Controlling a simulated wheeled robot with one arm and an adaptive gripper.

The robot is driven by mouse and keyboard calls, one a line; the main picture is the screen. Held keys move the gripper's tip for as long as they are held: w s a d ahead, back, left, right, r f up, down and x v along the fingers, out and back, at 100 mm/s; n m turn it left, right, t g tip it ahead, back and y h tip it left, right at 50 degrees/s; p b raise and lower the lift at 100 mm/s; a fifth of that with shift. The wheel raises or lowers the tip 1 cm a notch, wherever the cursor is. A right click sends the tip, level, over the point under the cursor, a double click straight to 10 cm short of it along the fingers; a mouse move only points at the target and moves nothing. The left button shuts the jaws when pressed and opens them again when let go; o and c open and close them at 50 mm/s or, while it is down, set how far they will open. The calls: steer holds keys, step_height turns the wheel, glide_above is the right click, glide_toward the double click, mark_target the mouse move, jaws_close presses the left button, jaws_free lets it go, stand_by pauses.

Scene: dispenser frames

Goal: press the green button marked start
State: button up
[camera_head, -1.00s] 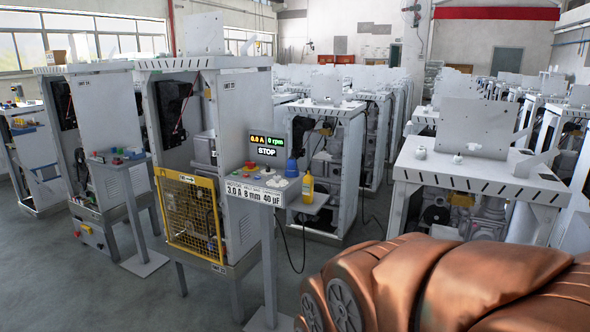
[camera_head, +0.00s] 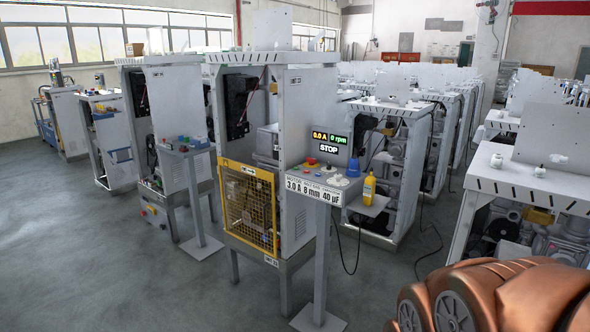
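A control panel (camera_head: 316,187) on a grey post stands in front of an open cabinet with a yellow mesh guard (camera_head: 249,207). It carries a red mushroom button (camera_head: 310,161), small pale knobs or buttons and a label reading 3.0 A, 8 mm, 40 µF. A screen (camera_head: 330,143) behind it reads 0.0 A, 0 rpm and STOP. I cannot make out a green button marked start at this size. My gripper is not in view.
A blue object (camera_head: 353,168) and a yellow bottle (camera_head: 369,187) stand at the panel's right. A second post panel (camera_head: 188,149) with coloured controls stands left. Rows of cabinets fill the back and right. The grey floor (camera_head: 90,250) is open at front left.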

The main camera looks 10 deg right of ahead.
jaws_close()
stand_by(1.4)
